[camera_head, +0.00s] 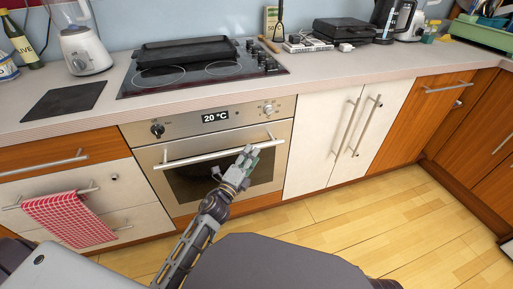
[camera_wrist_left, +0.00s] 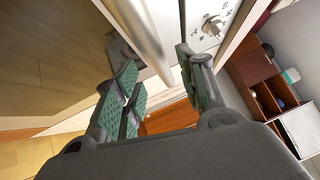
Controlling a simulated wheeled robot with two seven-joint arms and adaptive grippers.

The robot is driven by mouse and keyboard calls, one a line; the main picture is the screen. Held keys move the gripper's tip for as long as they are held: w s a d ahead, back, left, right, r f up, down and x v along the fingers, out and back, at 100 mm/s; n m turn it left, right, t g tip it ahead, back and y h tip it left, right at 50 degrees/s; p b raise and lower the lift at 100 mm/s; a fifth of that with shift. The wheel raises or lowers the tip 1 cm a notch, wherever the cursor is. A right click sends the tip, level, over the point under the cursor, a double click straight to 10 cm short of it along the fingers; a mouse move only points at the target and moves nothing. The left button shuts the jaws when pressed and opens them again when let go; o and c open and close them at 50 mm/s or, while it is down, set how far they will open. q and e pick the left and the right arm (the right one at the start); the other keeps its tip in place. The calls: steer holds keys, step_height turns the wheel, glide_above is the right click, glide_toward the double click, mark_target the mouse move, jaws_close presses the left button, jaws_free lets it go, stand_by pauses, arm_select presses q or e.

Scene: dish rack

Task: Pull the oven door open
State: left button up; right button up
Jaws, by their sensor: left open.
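The oven door (camera_head: 185,184) has a dark window and is shut in the front of the steel oven. Its pale bar handle (camera_head: 195,157) runs across the top of the door. My left gripper (camera_head: 246,157) is at the right part of the handle, with its fingers open. In the left wrist view the handle (camera_wrist_left: 145,32) runs down from the top toward the gap between the green-padded fingers of my left gripper (camera_wrist_left: 158,65). I cannot tell whether the fingers touch it. The dark door window (camera_wrist_left: 50,50) is at the left there. My right gripper is not in view.
The oven's control panel (camera_head: 190,123), with knobs and a display, is above the door. White cupboard doors (camera_head: 318,130) with upright handles stand right of the oven. A red checked towel (camera_head: 70,218) hangs on a drawer at the left. The wooden floor (camera_head: 340,220) at the right is clear.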

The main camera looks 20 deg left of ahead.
arm_select(q)
steer(key=shift+x, duration=2.45)
jaws_close()
